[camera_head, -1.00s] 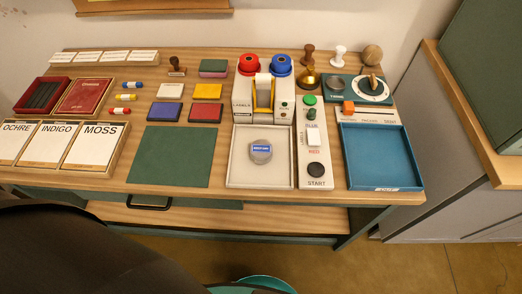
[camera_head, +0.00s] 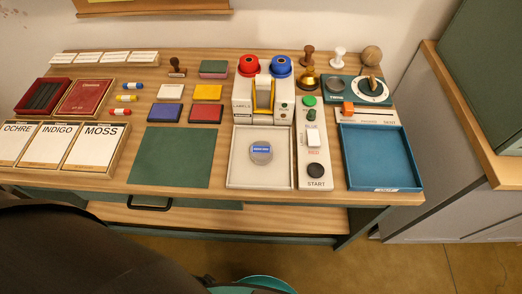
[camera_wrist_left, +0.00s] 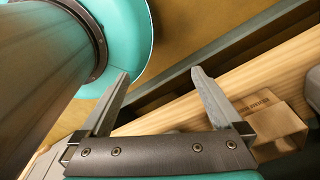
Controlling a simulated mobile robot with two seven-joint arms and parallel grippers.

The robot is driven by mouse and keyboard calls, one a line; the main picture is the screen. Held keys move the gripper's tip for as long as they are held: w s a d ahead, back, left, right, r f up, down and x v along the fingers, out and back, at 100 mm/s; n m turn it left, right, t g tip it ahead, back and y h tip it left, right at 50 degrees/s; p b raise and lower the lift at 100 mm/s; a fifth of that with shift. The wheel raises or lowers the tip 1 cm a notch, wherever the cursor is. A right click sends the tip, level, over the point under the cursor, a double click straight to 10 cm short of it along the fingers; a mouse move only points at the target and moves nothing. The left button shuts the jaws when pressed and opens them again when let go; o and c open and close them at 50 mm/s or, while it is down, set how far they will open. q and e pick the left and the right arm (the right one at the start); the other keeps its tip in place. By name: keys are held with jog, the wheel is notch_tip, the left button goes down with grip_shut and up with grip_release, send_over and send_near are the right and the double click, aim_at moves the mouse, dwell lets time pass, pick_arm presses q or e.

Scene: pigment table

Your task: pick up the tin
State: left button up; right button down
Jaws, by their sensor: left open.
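The tin (camera_head: 261,153) is a small round grey can with a blue label on top. It sits in the white tray (camera_head: 238,178) at the middle front of the table, with free room around it. My left gripper (camera_wrist_left: 160,74) shows in the left wrist view, open and with nothing between its fingers. It is over the floor and a wooden edge, and the tin is not in that view. Neither gripper shows in the head view.
A white device (camera_head: 243,105) with red and blue rolls stands right behind the tray. A switch panel (camera_head: 315,184) is to the tray's right, with a blue tray (camera_head: 382,160) beyond it. A green mat (camera_head: 172,157) lies bare to the left.

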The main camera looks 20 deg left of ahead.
pick_arm(q)
jog(key=w+d+r+t+p, duration=0.1)
jog(key=w+d+r+p, duration=0.15)
jog(key=w+r, duration=1.1)
jog(key=w+d+r+t+p, duration=0.1)
jog(key=w+r, duration=0.1)
jog(key=r, duration=0.7)
jog(key=w+r+p, duration=0.1)
jog(key=w+r, duration=0.1)
jog(key=r, duration=0.7)
jog(key=w+d+r+t+h, duration=0.1)
jog(key=w+d+r+h, duration=0.2)
jog(key=w+d+r, duration=0.55)
jog(key=n+g+y, duration=0.1)
jog(key=n+y, duration=0.1)
jog(key=y, duration=0.1)
send_near(261, 150)
jog(key=b+x, duration=0.2)
jog(key=x, duration=0.2)
jog(key=shift+w, duration=0.2)
jog(key=shift+m, duration=0.3)
jog(key=b+x, duration=0.1)
jog(key=x, duration=0.4)
jog(key=shift+s+f+b, duration=0.15)
jog(key=shift+b, duration=0.25)
